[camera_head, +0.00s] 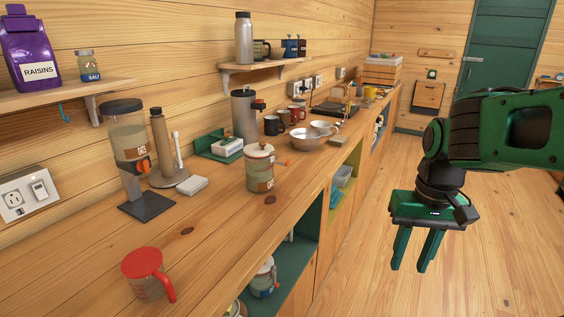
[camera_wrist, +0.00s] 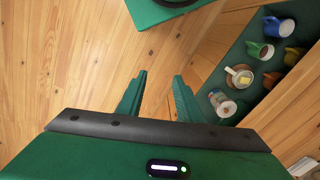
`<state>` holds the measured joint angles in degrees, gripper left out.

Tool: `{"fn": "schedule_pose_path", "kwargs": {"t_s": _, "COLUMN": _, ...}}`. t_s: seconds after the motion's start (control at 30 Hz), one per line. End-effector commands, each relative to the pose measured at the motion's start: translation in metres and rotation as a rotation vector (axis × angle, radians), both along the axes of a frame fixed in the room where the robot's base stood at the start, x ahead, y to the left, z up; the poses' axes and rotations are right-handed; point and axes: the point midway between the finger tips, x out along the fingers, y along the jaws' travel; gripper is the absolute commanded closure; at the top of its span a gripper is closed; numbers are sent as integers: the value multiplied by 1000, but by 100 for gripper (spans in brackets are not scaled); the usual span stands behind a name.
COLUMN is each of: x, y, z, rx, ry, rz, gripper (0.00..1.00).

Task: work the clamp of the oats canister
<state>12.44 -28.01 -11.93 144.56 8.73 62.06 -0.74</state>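The oats canister (camera_head: 260,172) stands upright on the wooden counter in the head view. It is a clear jar with a pale lid and a brown label. A small reddish piece at the right of its lid looks like the clamp; its exact position is too small to tell. My gripper (camera_head: 414,258) hangs over the floor, well to the right of the counter and apart from the canister. Its two green fingers point down, spread and empty. They also show open in the wrist view (camera_wrist: 159,76), over the floor.
A dispenser (camera_head: 127,145) and a red-lidded measuring cup (camera_head: 146,279) stand left of the canister. Metal bowls (camera_head: 307,138) and mugs are behind it. A similar jar (camera_head: 264,278) sits in the open shelf below. The wrist view shows a shelf with several mugs (camera_wrist: 279,27). The floor is clear.

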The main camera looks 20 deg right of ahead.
Motion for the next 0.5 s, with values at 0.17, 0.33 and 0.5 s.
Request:
{"fn": "schedule_pose_path", "kwargs": {"t_s": 0.17, "x": 81, "y": 8, "z": 46, "rx": 30, "ry": -19, "rz": 139, "gripper": 67}}
{"fn": "schedule_pose_path", "kwargs": {"t_s": 0.33, "x": 166, "y": 26, "z": 92, "rx": 56, "ry": -34, "rz": 326, "gripper": 67}}
{"fn": "schedule_pose_path", "kwargs": {"t_s": 0.5, "x": 241, "y": 48, "z": 128, "rx": 66, "ry": -34, "rz": 526, "gripper": 67}}
